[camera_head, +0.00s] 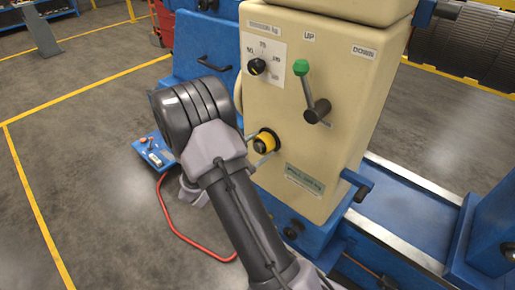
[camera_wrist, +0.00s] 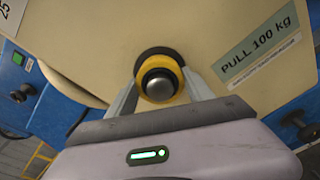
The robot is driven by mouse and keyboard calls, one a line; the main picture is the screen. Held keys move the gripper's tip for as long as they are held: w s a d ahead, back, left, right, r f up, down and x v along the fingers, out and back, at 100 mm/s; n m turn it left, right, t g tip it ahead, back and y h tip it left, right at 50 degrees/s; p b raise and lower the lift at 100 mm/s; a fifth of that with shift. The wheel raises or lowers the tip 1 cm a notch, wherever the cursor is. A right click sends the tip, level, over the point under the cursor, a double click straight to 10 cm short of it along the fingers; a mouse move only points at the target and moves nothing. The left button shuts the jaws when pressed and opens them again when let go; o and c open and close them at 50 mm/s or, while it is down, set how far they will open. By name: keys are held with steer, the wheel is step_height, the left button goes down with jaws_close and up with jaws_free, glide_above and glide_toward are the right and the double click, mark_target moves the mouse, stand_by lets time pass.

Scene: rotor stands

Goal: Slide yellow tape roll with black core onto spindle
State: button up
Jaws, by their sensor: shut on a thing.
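The yellow tape roll with black core (camera_head: 263,143) is at the front of the cream machine housing, and it also shows in the wrist view (camera_wrist: 161,96). My gripper (camera_wrist: 161,84) is shut on the roll, one grey finger on each side of it. In the wrist view the rounded silver end of the spindle (camera_wrist: 158,88) shows in the middle of the black core, so the roll appears to be around it. A dark round collar (camera_wrist: 150,53) shows behind the roll. How far along the spindle the roll sits cannot be told.
The cream housing (camera_head: 300,100) carries a dial (camera_head: 256,66) and a green-knobbed lever (camera_head: 312,92) above the roll. A label (camera_wrist: 262,50) is beside it. A blue control box (camera_head: 153,152) with a red cable lies on the floor at left.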

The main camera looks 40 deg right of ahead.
stand_by(0.3)
steer(key=o, duration=1.6)
steer(key=shift+o, duration=0.2)
steer(key=a+p, duration=0.1)
steer(key=a, duration=0.8)
steer(key=shift+s+r, duration=0.35)
